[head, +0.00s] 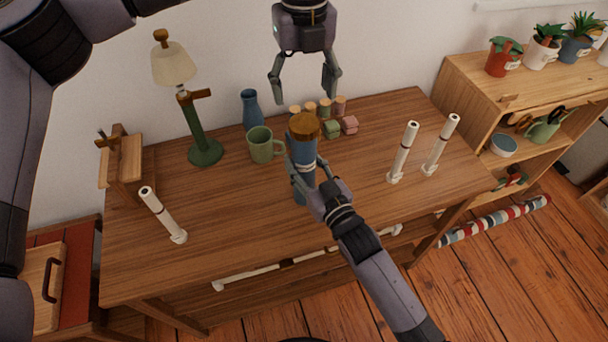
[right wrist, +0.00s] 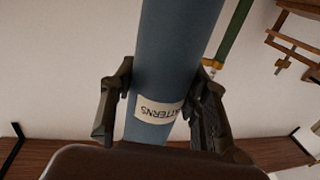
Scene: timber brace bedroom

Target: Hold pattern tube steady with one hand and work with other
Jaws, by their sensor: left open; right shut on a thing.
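The pattern tube (head: 302,150) is a blue cylinder with a brown cap (head: 304,125) on its upper end. It stands about upright at the middle of the wooden table (head: 240,220). My right gripper (head: 307,172) is shut around the tube below the cap. In the right wrist view the blue tube (right wrist: 172,60) lies between both fingers, with a pale label reading "PATTERNS" partly hidden. My left gripper (head: 303,90) is open and empty above and behind the cap, apart from it. The tube's lower part is partly hidden by my right gripper.
A green mug (head: 262,146) stands just left of the tube, with a blue vase (head: 251,110) behind it. Spools and small blocks (head: 332,128) sit close behind right. A lamp (head: 205,150) and several white posts (head: 403,152) stand on the table.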

